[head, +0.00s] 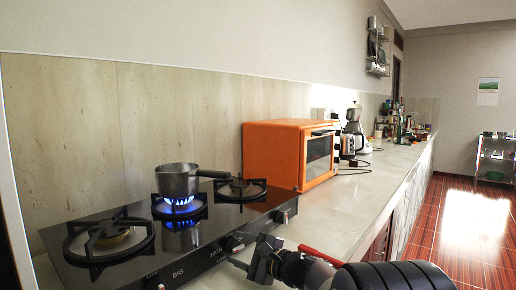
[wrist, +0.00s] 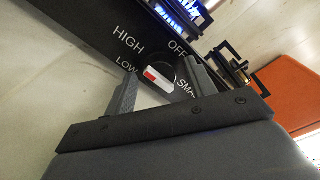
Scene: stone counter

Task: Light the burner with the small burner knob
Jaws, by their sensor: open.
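The small burner knob shows in the wrist view as a dark round knob (wrist: 158,76) with a white bar and a red end. The red end lies on the side of the printed LOW, away from OFF, and the word SMALL is printed beside it. My gripper (wrist: 157,72) is open, with one finger on each side of the knob; I cannot tell whether they touch it. In the head view my gripper (head: 262,258) is at the stove's front edge. A blue flame (head: 181,203) burns under the saucepan (head: 178,179).
The black stove (head: 215,220) has other burners, one at front left (head: 108,236) and one at the back right (head: 241,187), both without visible flame. Another knob (head: 282,216) is on the front right. An orange oven (head: 270,152) stands to the right on the counter.

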